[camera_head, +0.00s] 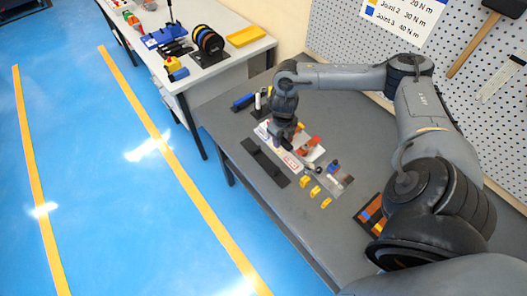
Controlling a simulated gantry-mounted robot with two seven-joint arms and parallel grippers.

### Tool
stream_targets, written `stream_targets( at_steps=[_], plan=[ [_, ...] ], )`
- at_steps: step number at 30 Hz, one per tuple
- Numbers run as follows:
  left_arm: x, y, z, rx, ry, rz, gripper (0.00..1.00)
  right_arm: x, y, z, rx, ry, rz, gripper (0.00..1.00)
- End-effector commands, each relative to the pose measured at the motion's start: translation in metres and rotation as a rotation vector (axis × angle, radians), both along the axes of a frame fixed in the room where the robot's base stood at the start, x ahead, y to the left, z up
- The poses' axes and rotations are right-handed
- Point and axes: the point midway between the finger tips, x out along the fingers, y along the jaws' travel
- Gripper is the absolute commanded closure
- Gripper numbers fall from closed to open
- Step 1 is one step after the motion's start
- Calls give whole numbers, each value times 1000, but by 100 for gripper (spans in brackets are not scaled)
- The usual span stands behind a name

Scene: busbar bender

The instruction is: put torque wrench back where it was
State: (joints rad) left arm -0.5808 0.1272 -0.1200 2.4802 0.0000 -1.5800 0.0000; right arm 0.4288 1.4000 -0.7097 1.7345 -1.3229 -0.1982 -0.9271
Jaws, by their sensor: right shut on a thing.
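My right gripper (281,145) comes in from the right on its grey arm and points down over the middle of the grey workbench (300,222). It is shut on a thin dark tool that I take to be the torque wrench (293,156), which is small and partly hidden by the gripper. A white board with red marks (289,161) lies under and beside it. A long black holder or strip (264,163) lies just left of the board. I cannot tell whether the wrench touches the bench. My left gripper is not in view.
Red parts (309,146), yellow blocks (315,191) and a clear plate with a blue part (338,178) lie close by. A blue-handled tool (243,101) is at the back left. The bench's front is clear.

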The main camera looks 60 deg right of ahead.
Motion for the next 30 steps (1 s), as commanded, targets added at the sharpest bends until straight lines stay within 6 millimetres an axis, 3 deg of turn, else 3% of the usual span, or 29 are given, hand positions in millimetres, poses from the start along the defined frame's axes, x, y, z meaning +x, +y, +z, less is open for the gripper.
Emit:
stream_targets(
  at_steps=[6,12,21,30],
  plan=[
    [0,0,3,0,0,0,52,39,16,-22,5,-3,-2,100],
    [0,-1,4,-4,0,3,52,62,24,-38,2,-2,-1,100],
    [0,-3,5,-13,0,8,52,69,26,-47,-1,1,0,100],
    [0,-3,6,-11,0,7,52,68,26,-80,1,2,-1,100]
  ],
)
